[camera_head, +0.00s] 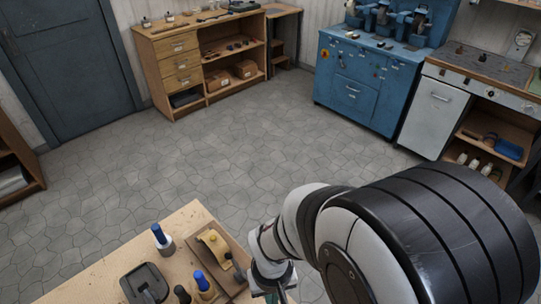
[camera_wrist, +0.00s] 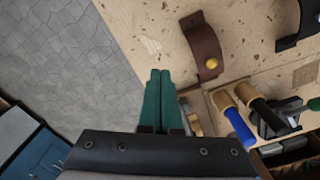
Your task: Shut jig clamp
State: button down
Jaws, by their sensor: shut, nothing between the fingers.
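My gripper (camera_wrist: 159,75) has two green fingers, pressed together and empty, pointing over the edge of the wooden bench (camera_wrist: 140,30). In the head view only a small part of the gripper shows, at the bottom beside the tool tray. A brown leather strap (camera_wrist: 203,48) with a round yellow knob lies on the bench, right of the fingertips and apart from them. A black curved piece (camera_wrist: 300,28) lies further right, cut by the frame. A black base with a dark piece on it (camera_head: 145,284) sits on the bench in the head view. I cannot tell which of these is the jig clamp.
Open stone floor lies beyond the bench. A blue cabinet (camera_head: 362,80) and wooden shelves (camera_head: 180,78) stand far off.

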jog(key=shift+f, duration=0.6)
jog(key=shift+w, duration=0.1)
jog(key=shift+w+a+r, duration=0.2)
jog(key=shift+w+a, duration=0.25)
jog(key=shift+w+a+r, duration=0.15)
jog(key=shift+w+a, duration=0.25)
jog(key=shift+a, duration=0.05)
